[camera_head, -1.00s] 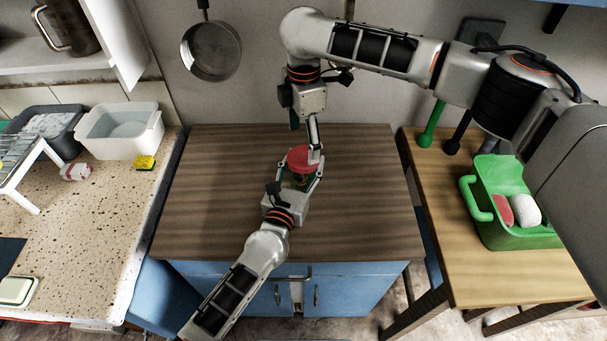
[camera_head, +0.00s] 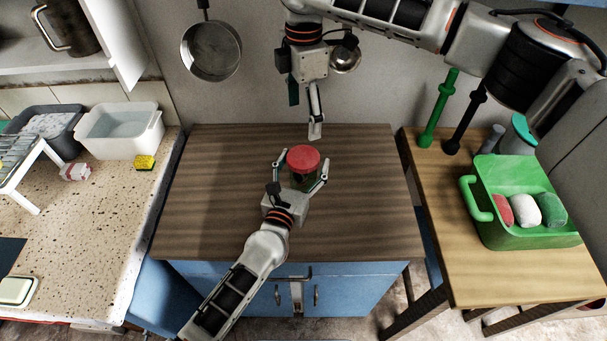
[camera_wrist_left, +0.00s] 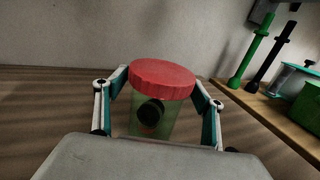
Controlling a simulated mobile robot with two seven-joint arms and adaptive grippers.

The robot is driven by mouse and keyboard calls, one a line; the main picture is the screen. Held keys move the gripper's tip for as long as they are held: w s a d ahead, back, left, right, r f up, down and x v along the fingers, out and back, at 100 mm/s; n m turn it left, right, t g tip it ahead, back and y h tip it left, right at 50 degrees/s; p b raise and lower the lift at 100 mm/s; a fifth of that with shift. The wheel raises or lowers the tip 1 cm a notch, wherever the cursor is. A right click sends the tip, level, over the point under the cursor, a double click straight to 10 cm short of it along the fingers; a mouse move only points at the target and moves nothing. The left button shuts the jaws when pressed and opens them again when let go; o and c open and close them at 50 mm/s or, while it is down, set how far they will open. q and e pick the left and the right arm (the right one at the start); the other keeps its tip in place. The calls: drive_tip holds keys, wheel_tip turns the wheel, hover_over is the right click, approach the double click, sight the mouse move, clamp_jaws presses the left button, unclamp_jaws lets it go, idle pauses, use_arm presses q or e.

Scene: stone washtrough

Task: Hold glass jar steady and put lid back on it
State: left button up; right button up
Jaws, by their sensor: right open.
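The glass jar (camera_head: 303,181) stands upright on the brown wooden countertop, with the red lid (camera_head: 303,158) sitting on its top. In the left wrist view the jar (camera_wrist_left: 152,122) is greenish and see-through with a dark round thing inside, and the lid (camera_wrist_left: 162,78) covers its mouth and looks about level. My left gripper (camera_head: 301,172) has its fingers on both sides of the jar, shut on it. My right gripper (camera_head: 315,130) is apart from the lid, above and behind it, open and empty.
A green basket (camera_head: 490,235) with several rounded items stands on the right-hand wooden table. A white tub (camera_head: 120,147) and a yellow sponge (camera_head: 145,162) are on the left counter. A pan (camera_head: 210,62) hangs on the wall. The countertop around the jar is clear.

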use_arm(q)
drive_tip(key=v, duration=1.2)
drive_tip(key=shift+r, duration=0.1)
drive_tip(key=shift+s, duration=0.1)
idle(0.3)
